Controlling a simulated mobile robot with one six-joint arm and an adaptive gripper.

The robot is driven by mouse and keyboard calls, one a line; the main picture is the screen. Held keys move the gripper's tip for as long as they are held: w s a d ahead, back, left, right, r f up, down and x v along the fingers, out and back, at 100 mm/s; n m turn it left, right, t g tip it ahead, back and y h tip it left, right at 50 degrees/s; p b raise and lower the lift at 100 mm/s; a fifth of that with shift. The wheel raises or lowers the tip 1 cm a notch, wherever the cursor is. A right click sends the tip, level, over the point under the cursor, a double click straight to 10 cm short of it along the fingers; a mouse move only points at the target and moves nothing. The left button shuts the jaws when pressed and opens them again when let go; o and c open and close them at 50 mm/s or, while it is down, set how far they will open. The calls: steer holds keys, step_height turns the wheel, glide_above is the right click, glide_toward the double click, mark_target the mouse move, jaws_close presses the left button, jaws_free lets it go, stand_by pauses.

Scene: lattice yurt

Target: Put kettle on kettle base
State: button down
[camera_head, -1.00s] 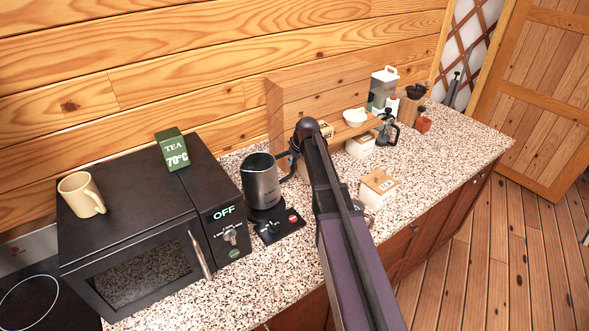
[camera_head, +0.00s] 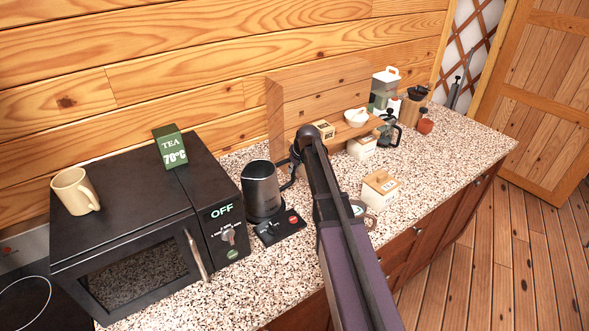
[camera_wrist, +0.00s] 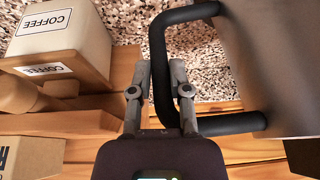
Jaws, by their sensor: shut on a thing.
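The kettle (camera_head: 261,187) is a dark cylinder, upright, just right of the microwave. It stands over the kettle base (camera_head: 277,226), a flat black plate with a red mark on the counter; whether it is fully seated I cannot tell. In the wrist view the kettle body (camera_wrist: 265,60) fills the right side. Its black handle (camera_wrist: 158,60) runs between the fingers of my gripper (camera_wrist: 160,85), which is shut on it. In the head view my arm hides most of the gripper.
A wooden shelf (camera_head: 300,105) is behind. A small box (camera_head: 380,188) sits right of my arm. Jars and a French press (camera_head: 389,130) stand farther back.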

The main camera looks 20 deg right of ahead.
steer(key=shift+f, duration=0.1)
steer(key=c, duration=0.6)
jaws_free()
steer(key=shift+r, duration=0.25)
steer(key=p+v, duration=1.1)
steer(key=v, duration=0.1)
steer(key=shift+f, duration=0.1)
stand_by(0.3)
steer(key=s+a+m+g, duration=0.1)
steer(key=s+a, duration=0.2)
steer(key=s, duration=0.5)
steer(key=s+a+f+m+g+h, duration=0.1)
steer(key=s+a, duration=0.3)
steer(key=s, duration=0.5)
steer(key=s+a+m+g, duration=0.1)
steer(key=s+a+g, duration=0.1)
steer(key=s, duration=0.6)
steer(key=shift+s+a+f+m+h, duration=0.1)
steer(key=shift+s+a+m+h, duration=0.1)
steer(key=shift+a, duration=0.15)
steer(key=shift+s+a+f+m+h, duration=0.1)
steer(key=shift+s+a+f+h, duration=0.1)
steer(key=shift+a, duration=0.1)
